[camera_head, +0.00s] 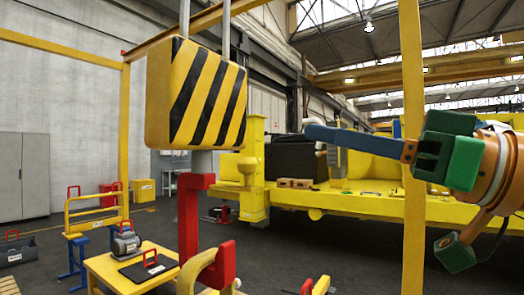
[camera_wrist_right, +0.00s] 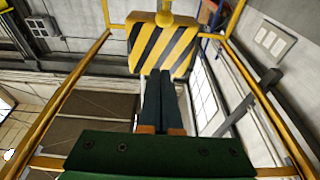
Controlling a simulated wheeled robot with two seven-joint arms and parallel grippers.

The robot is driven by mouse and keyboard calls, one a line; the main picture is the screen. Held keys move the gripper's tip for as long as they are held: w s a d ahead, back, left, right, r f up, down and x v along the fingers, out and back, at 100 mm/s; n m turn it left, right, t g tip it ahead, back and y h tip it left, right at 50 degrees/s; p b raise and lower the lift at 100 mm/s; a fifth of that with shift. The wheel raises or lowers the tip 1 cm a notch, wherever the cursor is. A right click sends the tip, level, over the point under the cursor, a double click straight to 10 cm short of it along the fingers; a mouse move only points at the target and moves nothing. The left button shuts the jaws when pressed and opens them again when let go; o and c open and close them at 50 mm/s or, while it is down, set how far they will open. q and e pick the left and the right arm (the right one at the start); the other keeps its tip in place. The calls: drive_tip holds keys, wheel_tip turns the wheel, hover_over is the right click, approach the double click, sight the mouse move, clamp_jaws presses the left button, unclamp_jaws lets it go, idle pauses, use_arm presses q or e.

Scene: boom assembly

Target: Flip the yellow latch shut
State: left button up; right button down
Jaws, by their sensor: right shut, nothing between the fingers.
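A red crane hook (camera_head: 188,225) hangs below a yellow block with black stripes (camera_head: 196,95) in the head view. A curved yellow piece (camera_head: 198,268) lies against the hook's lower part; it looks like the latch, but its exact position is unclear. My right gripper (camera_head: 308,131) is to the right of the block, its long blue fingers together and pointing left, apart from block and hook. In the right wrist view the shut fingers (camera_wrist_right: 160,74) point toward the striped block (camera_wrist_right: 161,46), with nothing between them. The hook and latch do not show there. My left gripper is not in view.
A yellow table (camera_head: 125,280) with a motor-like part is at the lower left. A large yellow boom (camera_head: 370,204) lies behind.

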wheel_tip(320, 180, up, 3)
drive_tip(key=p, duration=0.6)
hover_over(256, 164)
drive_tip(key=shift+r, duration=0.1)
drive_tip(key=f, duration=0.3)
drive_tip(key=d+f, duration=0.1)
drive_tip(key=shift+s+f, duration=0.2)
drive_tip(key=shift+f, duration=0.15)
drive_tip(key=shift+a, duration=0.2)
